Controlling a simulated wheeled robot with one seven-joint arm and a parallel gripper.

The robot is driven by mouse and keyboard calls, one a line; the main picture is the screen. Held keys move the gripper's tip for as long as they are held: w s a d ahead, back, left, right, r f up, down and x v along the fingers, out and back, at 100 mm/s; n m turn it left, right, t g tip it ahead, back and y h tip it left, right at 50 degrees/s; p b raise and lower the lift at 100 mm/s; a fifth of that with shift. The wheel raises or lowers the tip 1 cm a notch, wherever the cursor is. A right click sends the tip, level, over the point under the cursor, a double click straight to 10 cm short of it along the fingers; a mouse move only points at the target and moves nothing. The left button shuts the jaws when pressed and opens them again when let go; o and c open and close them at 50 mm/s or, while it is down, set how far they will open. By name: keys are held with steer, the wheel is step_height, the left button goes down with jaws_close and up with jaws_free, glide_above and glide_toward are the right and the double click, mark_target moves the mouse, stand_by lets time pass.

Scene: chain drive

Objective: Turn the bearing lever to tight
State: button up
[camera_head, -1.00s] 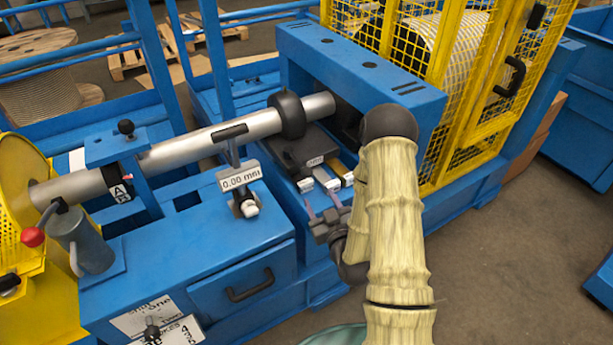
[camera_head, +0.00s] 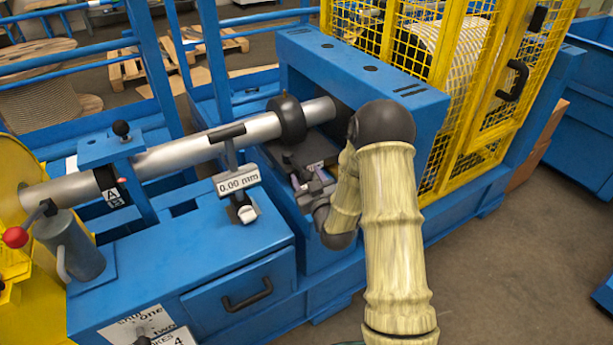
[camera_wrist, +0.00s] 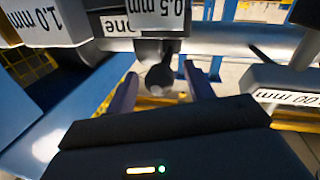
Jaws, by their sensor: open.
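A dark ball-ended knob (camera_wrist: 160,76), which may be the bearing lever's end, lies between the two fingers of my gripper (camera_wrist: 160,88) in the wrist view. The fingers are open and stand apart on either side of it; contact cannot be told. In the head view my gripper (camera_head: 307,184) is under the shaft's black collar (camera_head: 288,119), beside a small dark knob (camera_head: 287,157). Another black-knobbed lever (camera_head: 122,129) stands on the bracket marked A at the left. No tight marking is readable.
The grey shaft (camera_head: 185,153) runs above my gripper. A gauge reading 0.00 mm (camera_head: 238,182) stands just left. Blocks labelled 1.0 mm (camera_wrist: 50,22) and 0.5 mm (camera_wrist: 160,14) are close in the wrist view. A red-knobbed lever (camera_head: 15,237) is far left. The blue housing (camera_head: 375,80) rises behind.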

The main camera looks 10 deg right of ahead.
steer(key=shift+w, duration=0.4)
jaws_close()
steer(key=shift+a, duration=0.15)
